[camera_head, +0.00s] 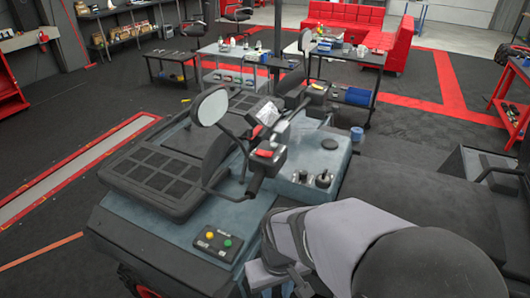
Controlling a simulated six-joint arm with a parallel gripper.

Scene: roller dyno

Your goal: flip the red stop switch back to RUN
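A small red switch (263,153) sits on the dark control housing of the handlebar, beside the black grip (255,184). Its position and any RUN marking are too small to read. The handlebar belongs to a blue-grey vehicle (165,235) with a round mirror (210,107). My arm comes in from the lower right. My gripper (268,276) seems to be at the bottom centre, below and apart from the handlebar grip. Its fingers are not clearly visible, being cut off or hidden by my wrist, so I cannot tell whether it is open or shut.
A button box (216,242) with yellow, green and orange-red buttons lies on the vehicle's near side. Black knobs (322,178) stand on the deck right of the grip. The mirror stalk and handlebar are nearby obstacles. Tables and a red sofa (352,30) are far behind.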

